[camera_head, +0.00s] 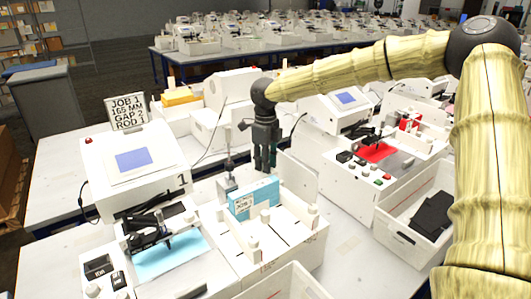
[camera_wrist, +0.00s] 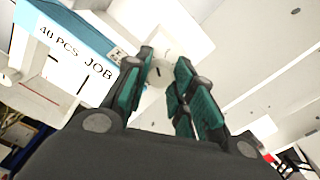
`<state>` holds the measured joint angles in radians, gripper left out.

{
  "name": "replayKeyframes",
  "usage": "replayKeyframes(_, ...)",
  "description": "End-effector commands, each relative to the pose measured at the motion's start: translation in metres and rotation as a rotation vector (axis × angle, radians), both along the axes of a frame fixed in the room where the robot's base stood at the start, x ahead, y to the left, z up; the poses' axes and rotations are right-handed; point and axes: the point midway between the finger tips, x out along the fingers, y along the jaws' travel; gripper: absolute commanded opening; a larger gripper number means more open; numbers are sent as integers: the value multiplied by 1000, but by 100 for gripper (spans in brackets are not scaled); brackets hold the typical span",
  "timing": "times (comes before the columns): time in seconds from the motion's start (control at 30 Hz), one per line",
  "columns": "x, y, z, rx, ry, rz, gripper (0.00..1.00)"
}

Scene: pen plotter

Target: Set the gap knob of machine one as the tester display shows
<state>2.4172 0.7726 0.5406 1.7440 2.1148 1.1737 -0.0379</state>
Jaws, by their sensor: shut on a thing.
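Machine one (camera_head: 133,196), a white plotter marked 1, stands at the left with a blank blue screen (camera_head: 133,159). A sign (camera_head: 127,112) behind it reads JOB 1, 165 MM, GAP 2, ROD 1. My gripper (camera_head: 265,166) points down behind a blue box (camera_head: 240,207) beside machine one. In the wrist view, my fingers (camera_wrist: 160,82) close around a small white round piece (camera_wrist: 160,72) with a dark mark. I cannot tell for sure if it is the gap knob. The blue box (camera_wrist: 85,35) there reads 40 PCS JOB.
White knob-like posts (camera_head: 312,214) stand on the white trays right of machine one. A second machine (camera_head: 345,110) with a red sheet (camera_head: 376,152) stands at the right. A white bin (camera_head: 412,237) holds a black item. Bare table shows between the machines.

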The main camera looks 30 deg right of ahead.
Motion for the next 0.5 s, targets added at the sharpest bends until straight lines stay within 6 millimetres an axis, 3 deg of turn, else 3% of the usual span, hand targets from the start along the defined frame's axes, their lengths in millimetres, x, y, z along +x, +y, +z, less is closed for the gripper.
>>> replayKeyframes(0.5, 1, -2, 2, -1, -2, 224, 1)
